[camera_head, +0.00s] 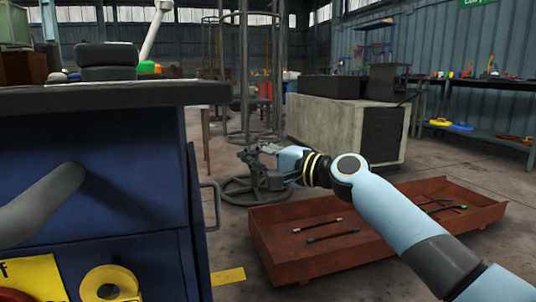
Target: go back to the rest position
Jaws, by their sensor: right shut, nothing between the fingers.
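My right arm comes in from the lower right, light blue with dark joints. Its gripper (250,157) points left, shut and empty, and appears in front of a dark round-based frame (243,196) standing on the floor. The gripper shows to the right of the blue cabinet and above the left end of the red tray, touching neither as far as I can see. My left gripper is not in view.
A blue cabinet (110,140) with a dark top fills the left. A grey rounded bar (40,205) crosses its front. A red tray (277,252) with several thin tools lies on the floor. A pale block (330,125) stands behind. Floor beyond the cabinet is partly clear.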

